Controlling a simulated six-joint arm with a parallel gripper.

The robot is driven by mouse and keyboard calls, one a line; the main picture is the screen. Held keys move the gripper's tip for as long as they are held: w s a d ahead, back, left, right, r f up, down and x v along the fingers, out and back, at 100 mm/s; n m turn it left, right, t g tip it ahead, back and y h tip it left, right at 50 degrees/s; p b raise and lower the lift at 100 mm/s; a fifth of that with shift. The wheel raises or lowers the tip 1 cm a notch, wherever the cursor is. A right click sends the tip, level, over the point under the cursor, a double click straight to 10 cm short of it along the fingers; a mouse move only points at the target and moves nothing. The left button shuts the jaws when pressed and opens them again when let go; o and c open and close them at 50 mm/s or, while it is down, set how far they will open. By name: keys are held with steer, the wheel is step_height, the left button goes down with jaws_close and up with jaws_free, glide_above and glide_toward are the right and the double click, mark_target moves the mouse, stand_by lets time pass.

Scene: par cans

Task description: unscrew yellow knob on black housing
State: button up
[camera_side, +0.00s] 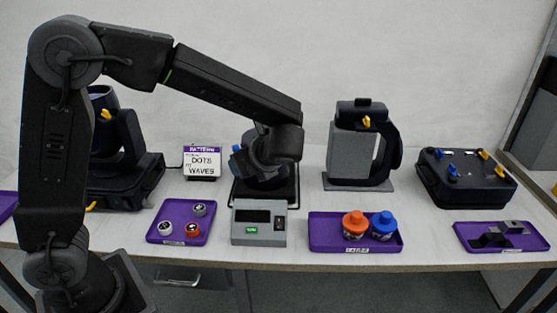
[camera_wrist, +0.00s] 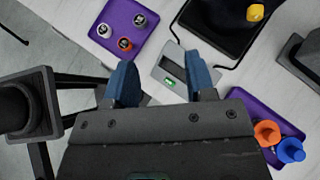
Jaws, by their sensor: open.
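My gripper (camera_side: 240,160) points down over the middle of the table; its two blue fingers stand apart and empty in the wrist view (camera_wrist: 163,82). A black unit (camera_side: 290,190) stands behind and below it, mostly hidden by my wrist. In the wrist view a yellow knob (camera_wrist: 255,13) shows over a black housing (camera_wrist: 215,30) at the top right, away from the fingers. Other yellow knobs sit on the black head at left (camera_side: 106,114), on the black-and-grey unit (camera_side: 367,122), and on the low black box (camera_side: 484,155). I cannot tell which housing is meant.
A grey meter (camera_side: 258,236) stands in front of the middle unit. Purple trays lie at left (camera_side: 160,237), with small round parts, at centre right (camera_side: 325,245), with orange and blue bottles, and at far right (camera_side: 470,247), with grey blocks. A sign (camera_side: 202,160) stands at the back.

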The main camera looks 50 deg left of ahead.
steer(key=w+d+f+m+t+y, duration=0.5)
steer(key=w+d+f+m+y, duration=0.15)
steer(key=w+f+m, duration=0.45)
steer(key=w+a, duration=0.2)
steer(key=a, duration=0.4)
steer(key=w+a+r+m, duration=0.1)
steer(key=w+a, duration=0.1)
steer(key=a, duration=0.5)
steer(key=shift+w+a, duration=0.2)
steer(key=shift+w, duration=0.15)
steer(key=shift+c, duration=0.5)
jaws_close()
